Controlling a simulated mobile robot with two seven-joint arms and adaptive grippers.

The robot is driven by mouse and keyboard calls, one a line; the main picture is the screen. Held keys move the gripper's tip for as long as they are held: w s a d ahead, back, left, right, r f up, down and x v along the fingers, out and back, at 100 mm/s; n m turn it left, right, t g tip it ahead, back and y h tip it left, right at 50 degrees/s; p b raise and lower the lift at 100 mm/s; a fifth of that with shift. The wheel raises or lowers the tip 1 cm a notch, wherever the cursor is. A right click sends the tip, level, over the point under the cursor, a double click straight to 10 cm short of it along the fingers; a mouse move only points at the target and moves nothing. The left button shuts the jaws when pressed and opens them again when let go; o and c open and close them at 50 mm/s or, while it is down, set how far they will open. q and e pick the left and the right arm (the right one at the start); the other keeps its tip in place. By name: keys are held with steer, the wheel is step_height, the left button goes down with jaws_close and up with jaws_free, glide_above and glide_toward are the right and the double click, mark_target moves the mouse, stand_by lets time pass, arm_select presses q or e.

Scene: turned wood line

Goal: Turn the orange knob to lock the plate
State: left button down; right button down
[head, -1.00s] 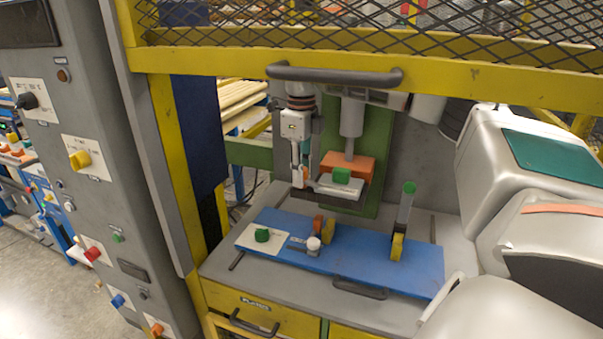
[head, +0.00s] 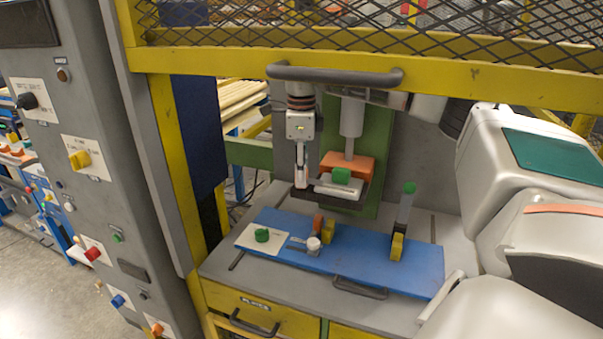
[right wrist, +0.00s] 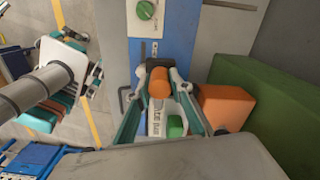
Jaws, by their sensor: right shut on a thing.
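The orange knob (right wrist: 159,82) is between the fingertips of my right gripper (right wrist: 158,76) in the right wrist view, and the gripper is shut on it. In the head view my right gripper (head: 301,180) reaches down at the left end of a pale grey plate (head: 325,187) under the press; its fingers hide most of the knob there. A green block (head: 341,176) sits on this plate and also shows in the right wrist view (right wrist: 176,125). I cannot tell how far the knob is turned. My left gripper is not in view.
An orange press block (head: 348,162) stands close behind the plate. In front, a blue board (head: 350,268) carries a green knob (head: 262,235) and upright yellow clamps (head: 397,247). A yellow bar with a grey handle (head: 335,74) crosses above.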

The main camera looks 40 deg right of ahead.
steer(key=c, duration=2.1)
jaws_free()
steer(key=shift+r, duration=0.1)
step_height(320, 180, up, 7)
steer(key=shift+r, duration=0.2)
